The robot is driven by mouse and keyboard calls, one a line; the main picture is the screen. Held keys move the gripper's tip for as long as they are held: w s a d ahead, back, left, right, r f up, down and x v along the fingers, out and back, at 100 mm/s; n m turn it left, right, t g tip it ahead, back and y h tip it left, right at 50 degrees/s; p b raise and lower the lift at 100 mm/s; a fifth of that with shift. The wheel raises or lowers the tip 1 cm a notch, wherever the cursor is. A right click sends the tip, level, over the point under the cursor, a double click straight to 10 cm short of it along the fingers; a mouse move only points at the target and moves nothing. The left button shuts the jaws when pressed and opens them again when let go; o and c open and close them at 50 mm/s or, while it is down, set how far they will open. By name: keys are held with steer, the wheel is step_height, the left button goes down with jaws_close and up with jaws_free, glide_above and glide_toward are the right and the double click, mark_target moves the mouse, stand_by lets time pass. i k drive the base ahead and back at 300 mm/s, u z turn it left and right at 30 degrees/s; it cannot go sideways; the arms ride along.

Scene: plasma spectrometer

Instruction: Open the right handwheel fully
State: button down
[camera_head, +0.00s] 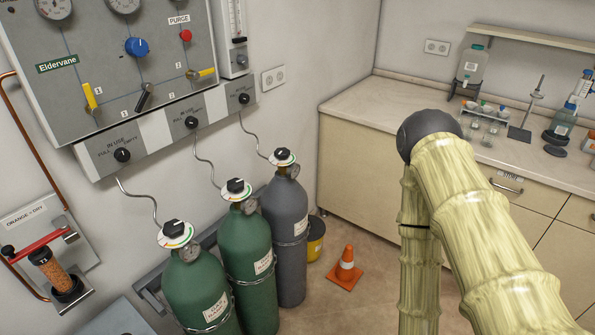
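Three gas cylinders stand in a row against the wall, each with a black handwheel over a white, coloured-edge dial on top. The right handwheel (281,154) sits on the grey cylinder (286,235). The middle handwheel (235,186) and left handwheel (173,229) sit on the two green cylinders. How far the right handwheel is turned is too small to tell. My arm's pale, bamboo-patterned links bend at a dark elbow to the right of the cylinders, apart from them. One link runs down out of the picture, and my gripper is not in view.
A grey valve panel (100,75) with gauges hangs above the cylinders, and thin hoses run down from its lower strip. An orange cone (346,263) and a yellow bucket (316,238) stand right of the grey cylinder. A lab bench (362,165) lines the back wall.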

mark_target(284, 152)
steer(key=u, duration=0.45)
steer(key=i, duration=0.85)
steer(key=z, duration=0.5)
